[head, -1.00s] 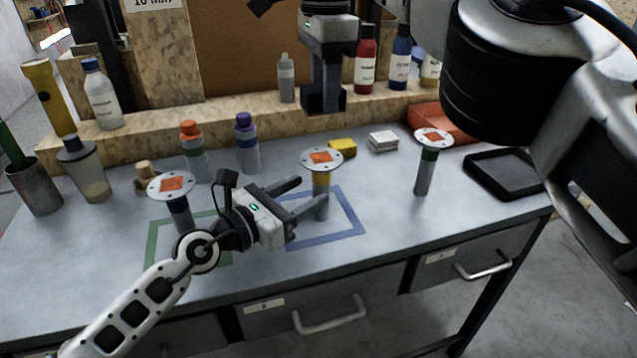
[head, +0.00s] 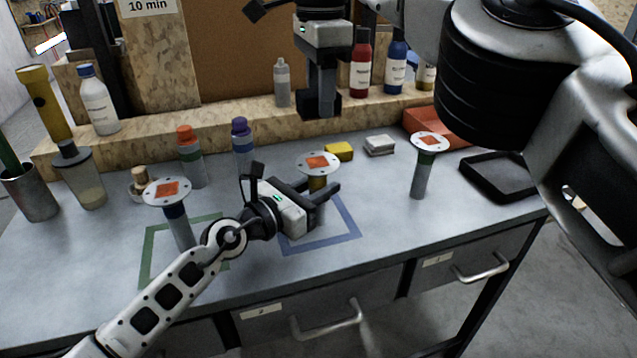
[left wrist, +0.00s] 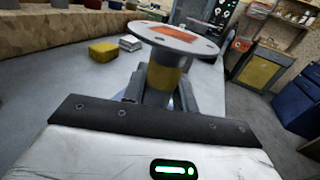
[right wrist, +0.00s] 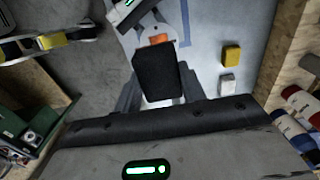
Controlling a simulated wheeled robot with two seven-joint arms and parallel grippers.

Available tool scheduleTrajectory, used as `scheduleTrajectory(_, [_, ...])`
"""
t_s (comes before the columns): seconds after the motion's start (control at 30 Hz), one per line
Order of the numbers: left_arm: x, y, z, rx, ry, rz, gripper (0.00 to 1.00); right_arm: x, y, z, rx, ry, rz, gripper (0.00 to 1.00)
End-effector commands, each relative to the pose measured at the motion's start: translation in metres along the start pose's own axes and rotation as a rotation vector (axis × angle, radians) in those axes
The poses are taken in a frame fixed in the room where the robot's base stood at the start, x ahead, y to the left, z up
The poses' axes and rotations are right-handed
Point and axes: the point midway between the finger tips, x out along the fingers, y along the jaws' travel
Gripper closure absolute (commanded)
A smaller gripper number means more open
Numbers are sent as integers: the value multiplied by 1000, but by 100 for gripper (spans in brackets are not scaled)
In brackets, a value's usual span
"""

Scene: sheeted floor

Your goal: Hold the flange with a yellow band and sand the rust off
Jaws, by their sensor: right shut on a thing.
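The flange with a yellow band (head: 317,184) stands upright by the blue taped outline (head: 350,230), an orange rust patch on its pale disc (head: 332,162). My left gripper (head: 321,187) is open, its fingers on either side of the stem below the disc. The left wrist view shows the yellow band (left wrist: 163,78) between the fingers, under the disc (left wrist: 190,43). My right gripper (head: 318,92) points down above and behind the flange, shut on a black sanding block (head: 318,104). The block (right wrist: 157,73) fills the middle of the right wrist view and partly covers the disc below.
A blue-banded flange (head: 176,211) stands left and a green-banded flange (head: 427,158) right. A yellow block (head: 339,152) and a grey-white block (head: 379,145) lie behind. A black tray (head: 470,187) and a red bin (head: 413,118) are at right; bottles line the back.

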Motion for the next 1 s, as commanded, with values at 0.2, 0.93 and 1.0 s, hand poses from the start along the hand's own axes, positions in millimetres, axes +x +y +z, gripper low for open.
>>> scheduleTrajectory(0.2, [0,0,0,0,1,0,100,3,0,0,169,0,4,78])
scheduleTrajectory(0.93, [0,0,0,0,1,0,100,9,2,2,786,4,0,78])
scheduleTrajectory(1.0, [0,0,0,0,1,0,100,9,2,2,786,4,0,78])
